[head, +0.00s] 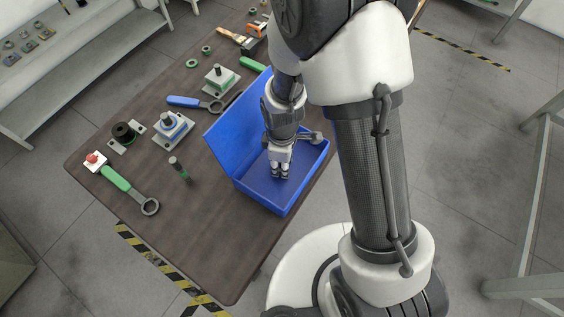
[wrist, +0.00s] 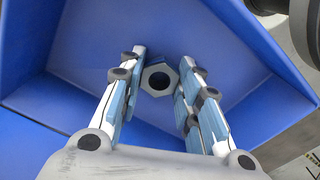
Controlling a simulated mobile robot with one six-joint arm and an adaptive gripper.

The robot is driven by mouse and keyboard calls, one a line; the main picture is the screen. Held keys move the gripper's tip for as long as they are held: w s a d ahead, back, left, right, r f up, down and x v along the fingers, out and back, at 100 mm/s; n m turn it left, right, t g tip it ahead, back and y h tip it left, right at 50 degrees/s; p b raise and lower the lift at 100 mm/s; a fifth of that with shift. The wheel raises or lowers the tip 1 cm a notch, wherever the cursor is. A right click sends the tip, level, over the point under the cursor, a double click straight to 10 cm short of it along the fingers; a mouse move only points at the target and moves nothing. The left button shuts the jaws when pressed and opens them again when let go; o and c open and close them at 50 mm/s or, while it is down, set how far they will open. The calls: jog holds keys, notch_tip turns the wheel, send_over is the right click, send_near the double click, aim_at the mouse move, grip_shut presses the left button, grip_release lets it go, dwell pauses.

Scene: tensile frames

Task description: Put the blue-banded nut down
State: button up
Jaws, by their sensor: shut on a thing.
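My gripper (head: 280,174) points down inside the open blue box (head: 258,198) near the table's right edge. In the wrist view my gripper (wrist: 158,82) is shut on a pale hexagonal nut (wrist: 159,67) with a dark hole. The nut sits between the fingertips, with the blue box floor and walls (wrist: 60,113) around it. No blue band can be made out on the nut against the blue box. I cannot tell whether the nut touches the box floor. In the head view the fingers hide the nut.
The box's raised lid (head: 226,123) stands on its left side. The front table area is clear.

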jog(key=o, duration=1.1)
jog(key=shift+f, duration=0.15)
jog(key=shift+c, duration=0.2)
notch_tip(320, 180, up, 21)
jog(key=d+m+t+p, duration=0.1)
jog(key=d+m+p, duration=0.2)
jog(key=p, duration=0.2)
jog(key=s+d+r+m+t, duration=0.1)
jog(key=s+d+r+m, duration=0.3)
jog(key=s+r+m, duration=0.2)
jog(key=s+d+r+m+t, duration=0.2)
jog(key=s+d+r+m, duration=0.2)
jog(key=s+r, duration=0.3)
jog(key=shift+s+r+m+t, duration=0.35)
jog(key=shift+r+m, duration=0.35)
jog(key=shift+m, duration=0.2)
